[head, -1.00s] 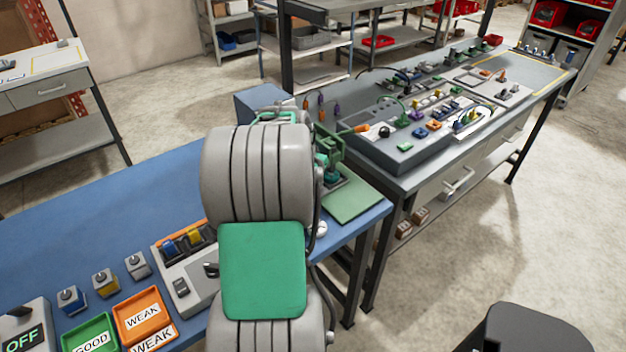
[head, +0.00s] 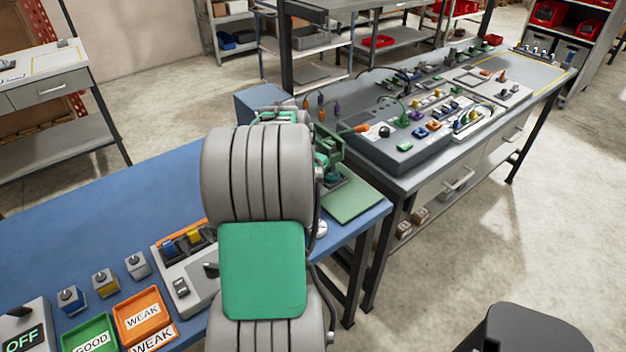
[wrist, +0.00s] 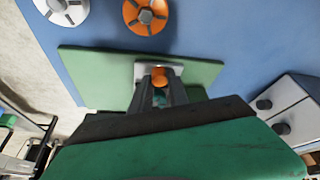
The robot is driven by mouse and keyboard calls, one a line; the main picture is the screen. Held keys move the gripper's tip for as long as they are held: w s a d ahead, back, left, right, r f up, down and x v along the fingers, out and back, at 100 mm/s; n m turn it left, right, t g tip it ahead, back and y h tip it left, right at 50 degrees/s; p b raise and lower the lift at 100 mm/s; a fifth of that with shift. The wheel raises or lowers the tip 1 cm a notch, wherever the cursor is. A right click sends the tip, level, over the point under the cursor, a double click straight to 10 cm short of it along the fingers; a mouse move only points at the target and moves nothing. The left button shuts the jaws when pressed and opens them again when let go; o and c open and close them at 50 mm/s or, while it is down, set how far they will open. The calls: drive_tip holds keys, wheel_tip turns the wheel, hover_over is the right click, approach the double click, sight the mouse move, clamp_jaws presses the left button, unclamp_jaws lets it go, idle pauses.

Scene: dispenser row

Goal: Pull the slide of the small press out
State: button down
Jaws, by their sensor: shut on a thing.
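The small press (head: 327,146) is green and stands at the far right end of the blue bench, partly hidden behind my arm in the head view. Its flat green base plate (head: 354,198) shows beside it and also lies across the wrist view (wrist: 90,72). In the wrist view a pale slide piece (wrist: 143,70) with an orange knob lies on this plate. My gripper (wrist: 160,82) reaches down to it, its fingers shut on the orange knob (wrist: 160,75).
The blue bench (head: 90,215) carries a switch unit, small knobbed blocks and the GOOD (head: 90,337) and WEAK (head: 143,313) trays. A grey bench with a control panel (head: 400,150) stands to the right. In the wrist view, an orange round part (wrist: 146,15) and a white one lie beyond the plate.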

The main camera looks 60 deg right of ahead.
drive_tip(key=s+a, duration=0.1)
drive_tip(key=s, duration=0.2)
drive_tip(key=s+a+b, duration=0.1)
drive_tip(key=s+a, duration=0.1)
drive_tip(key=s, duration=0.1)
drive_tip(key=s+a+b, duration=0.1)
drive_tip(key=s, duration=0.2)
drive_tip(key=shift+a, duration=0.35)
drive_tip(key=shift+s, duration=0.1)
drive_tip(key=c, duration=1.5)
unclamp_jaws()
drive_tip(key=shift+s, duration=0.1)
drive_tip(key=shift+c, duration=0.2)
drive_tip(key=shift+r, duration=0.1)
drive_tip(key=v, duration=0.7)
drive_tip(key=shift+r+b, duration=0.3)
drive_tip(key=shift+b, duration=0.1)
drive_tip(key=shift+a, duration=0.15)
